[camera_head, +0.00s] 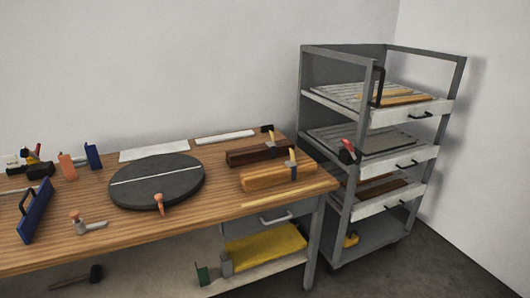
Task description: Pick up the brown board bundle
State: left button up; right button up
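A dark brown board bundle (247,156) lies on the right part of the wooden workbench (90,215), towards the back. A band and a light wooden piece show near its right end. A lighter, orange-tan bundle (262,182) lies just in front of it, with a dark blue band near its right end. Neither of my grippers is in view, and nothing is seen touching the bundles.
A round dark turntable (140,195) sits left of the bundles. A thin light strip (285,197) lies along the front right edge. A grey shelf cart (337,217) with several trays stands right of the bench. Hand tools crowd the bench's left.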

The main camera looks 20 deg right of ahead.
aim_at(241, 157)
jog(key=i+l, duration=0.65)
jog(key=i, duration=0.15)
jog(key=u, duration=0.05)
